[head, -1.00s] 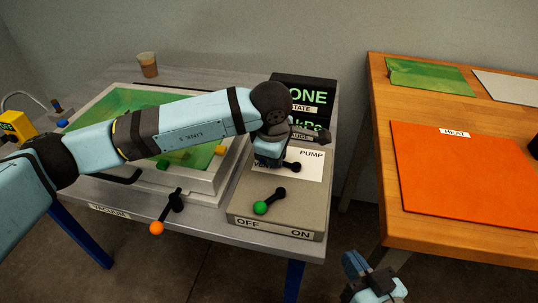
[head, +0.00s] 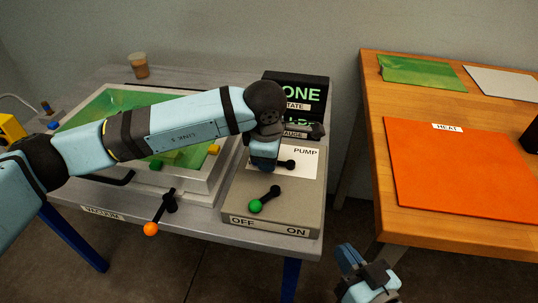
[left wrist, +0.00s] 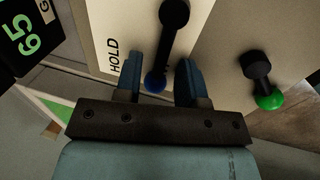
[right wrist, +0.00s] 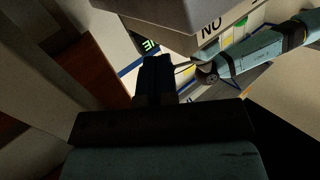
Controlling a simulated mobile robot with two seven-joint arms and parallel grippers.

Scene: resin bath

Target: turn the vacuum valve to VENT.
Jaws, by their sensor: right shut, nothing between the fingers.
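The vacuum valve is a black lever (left wrist: 173,42) with a blue knob (left wrist: 155,81), on a white plate of the pump box (head: 275,214). Its black pivot (head: 290,164) shows in the head view; the knob is hidden there behind my left gripper (head: 264,160). In the left wrist view my left gripper (left wrist: 160,76) is open, its two fingers on either side of the blue knob with small gaps. The word HOLD is printed beside the lever. My right gripper (head: 347,256) is shut and empty, low in front of the tables; it also shows in the right wrist view (right wrist: 157,62).
A green-knobbed lever (head: 265,199) stands on the same box above OFF and ON. An orange-knobbed lever (head: 160,214) is at the front of the bath (head: 196,187). A black display (head: 297,87) stands behind. An orange heat mat (head: 459,170) lies on the wooden table.

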